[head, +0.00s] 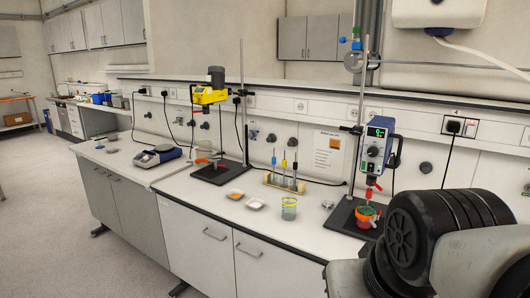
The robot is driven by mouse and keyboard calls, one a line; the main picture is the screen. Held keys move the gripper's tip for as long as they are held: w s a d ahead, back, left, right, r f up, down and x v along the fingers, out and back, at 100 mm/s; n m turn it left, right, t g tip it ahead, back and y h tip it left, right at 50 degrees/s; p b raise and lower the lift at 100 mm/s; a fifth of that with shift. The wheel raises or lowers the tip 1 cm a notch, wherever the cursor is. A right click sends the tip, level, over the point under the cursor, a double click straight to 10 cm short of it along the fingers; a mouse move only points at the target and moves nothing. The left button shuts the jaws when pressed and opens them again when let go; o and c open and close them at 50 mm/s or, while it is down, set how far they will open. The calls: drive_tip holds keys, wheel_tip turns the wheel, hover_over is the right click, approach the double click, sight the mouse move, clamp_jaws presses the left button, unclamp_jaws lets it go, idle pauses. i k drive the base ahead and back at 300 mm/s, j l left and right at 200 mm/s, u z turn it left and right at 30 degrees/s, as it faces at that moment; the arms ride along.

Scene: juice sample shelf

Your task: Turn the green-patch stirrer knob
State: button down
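The overhead stirrer (376,152) with a green patch (377,132) on its front stands at the right of the bench. It is blue and white and clamped to a tall rod on a black base plate. A small dark round knob (372,152) shows on its front below the patch; its setting is too small to tell. A red chuck and shaft run down into a red-rimmed vessel (365,214). A second, yellow stirrer (208,95) hangs on a stand further left. Part of my arm fills the lower right; my gripper is not in view.
Between the stands are a tube rack (284,182), a beaker (289,210) and two white dishes (255,203). A balance (157,155) sits further left. Black cables hang along the wall. The floor (80,250) at left is clear.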

sight(373, 151)
drive_tip(key=k+l, duration=0.1)
drive_tip(key=l, duration=0.65)
drive_tip(key=l+z, duration=0.15)
drive_tip(key=l, duration=0.6)
drive_tip(key=k, duration=0.05)
